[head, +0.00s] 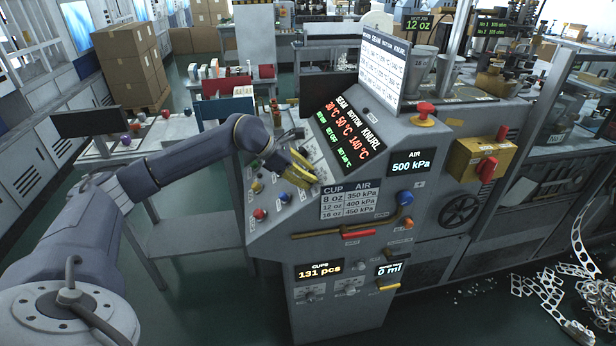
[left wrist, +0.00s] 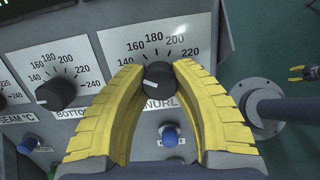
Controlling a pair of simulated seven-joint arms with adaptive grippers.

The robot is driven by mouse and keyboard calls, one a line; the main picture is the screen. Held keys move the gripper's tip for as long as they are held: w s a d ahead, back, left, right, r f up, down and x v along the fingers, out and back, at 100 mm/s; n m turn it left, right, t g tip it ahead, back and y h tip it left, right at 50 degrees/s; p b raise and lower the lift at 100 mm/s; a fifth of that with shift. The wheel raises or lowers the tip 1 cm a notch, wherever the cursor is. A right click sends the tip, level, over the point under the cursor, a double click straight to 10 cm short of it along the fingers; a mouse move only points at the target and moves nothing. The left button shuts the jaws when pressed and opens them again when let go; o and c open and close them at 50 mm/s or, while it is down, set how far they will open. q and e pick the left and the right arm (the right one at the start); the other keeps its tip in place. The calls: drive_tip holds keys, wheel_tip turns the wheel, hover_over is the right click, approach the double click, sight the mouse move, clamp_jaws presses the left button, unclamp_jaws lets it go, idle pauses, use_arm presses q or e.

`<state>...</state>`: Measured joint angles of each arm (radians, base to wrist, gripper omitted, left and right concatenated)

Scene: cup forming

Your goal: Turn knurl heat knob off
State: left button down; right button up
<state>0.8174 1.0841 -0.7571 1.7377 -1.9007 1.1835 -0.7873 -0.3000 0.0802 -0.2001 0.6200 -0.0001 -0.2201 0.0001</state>
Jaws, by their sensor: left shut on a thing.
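The knurl heat knob (left wrist: 158,78) is a round black knob under a white dial marked 140 to 220. Its white pointer mark faces left, a little below the 140 end. My left gripper (left wrist: 160,68) has its yellow fingers on either side of the knob and is shut on it. In the head view, the left gripper (head: 303,172) reaches onto the sloping panel and hides the knob. A small yellow and black shape (left wrist: 303,73) at the right edge of the left wrist view may be my right gripper; its opening is unclear.
A coloured button (head: 260,214) sits lower on the panel.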

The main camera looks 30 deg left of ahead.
use_arm(q)
drive_tip(key=shift+r+n, duration=0.1)
drive_tip(key=shift+n, duration=0.2)
drive_tip(key=shift+w+r+n+t+y, duration=0.1)
drive_tip(key=shift+n+t+y, duration=0.25)
drive_tip(key=shift+n, duration=2.25)
drive_tip(key=c, duration=1.3)
unclamp_jaws()
drive_tip(key=shift+w+d, duration=0.1)
drive_tip(key=o, duration=0.4)
drive_tip(key=v, duration=1.2)
